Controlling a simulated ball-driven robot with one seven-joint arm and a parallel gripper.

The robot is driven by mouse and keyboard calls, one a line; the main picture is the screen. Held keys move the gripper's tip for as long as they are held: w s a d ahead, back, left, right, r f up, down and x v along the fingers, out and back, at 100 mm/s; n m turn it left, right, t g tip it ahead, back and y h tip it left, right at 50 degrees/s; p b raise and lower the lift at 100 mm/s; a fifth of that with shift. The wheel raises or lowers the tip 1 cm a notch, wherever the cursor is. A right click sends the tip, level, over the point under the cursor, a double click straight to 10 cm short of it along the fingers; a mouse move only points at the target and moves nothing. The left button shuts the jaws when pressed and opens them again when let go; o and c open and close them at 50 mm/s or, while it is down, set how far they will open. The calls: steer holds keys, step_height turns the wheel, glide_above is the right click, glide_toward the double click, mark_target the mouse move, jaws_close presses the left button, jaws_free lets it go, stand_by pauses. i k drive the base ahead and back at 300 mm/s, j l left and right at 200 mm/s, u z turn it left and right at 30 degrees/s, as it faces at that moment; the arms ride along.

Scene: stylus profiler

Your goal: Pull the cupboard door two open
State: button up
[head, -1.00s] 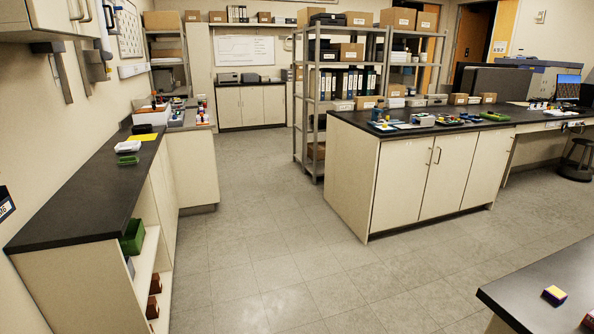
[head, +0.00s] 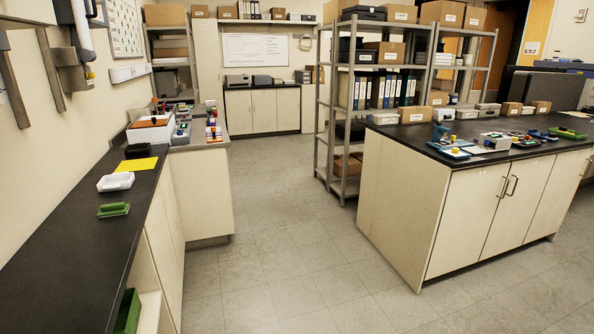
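No door in view carries a readable number, so I cannot tell which is cupboard door two. Dark bar handles (head: 509,186) stand close together on the left and middle doors. These doors look shut. The far cabinet also has pale doors (head: 264,110), which look shut. My gripper is not in view.
A dark-topped counter (head: 75,235) runs along the left, with a white tray (head: 115,182) and a green tray (head: 113,210) on it. A metal shelf rack (head: 350,100) stands behind the island. The grey floor (head: 275,240) between counter and island is clear.

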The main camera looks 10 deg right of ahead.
mark_target(510, 224)
steer(key=i+l+z, duration=0.1)
steer(key=i+z, duration=0.3)
steer(key=i, duration=0.25)
steer(key=i+z, duration=0.35)
steer(key=i, duration=0.3)
steer(key=i+j+z, duration=0.4)
steer(key=i, duration=0.2)
steer(key=i+l+z, duration=0.25)
steer(key=i+z, duration=0.15)
steer(key=i, duration=0.55)
steer(key=i+z, duration=0.4)
steer(key=i, duration=0.5)
steer(key=i+u, duration=0.15)
steer(key=i, duration=0.25)
steer(key=i+l+u, duration=0.15)
steer(key=i, duration=0.25)
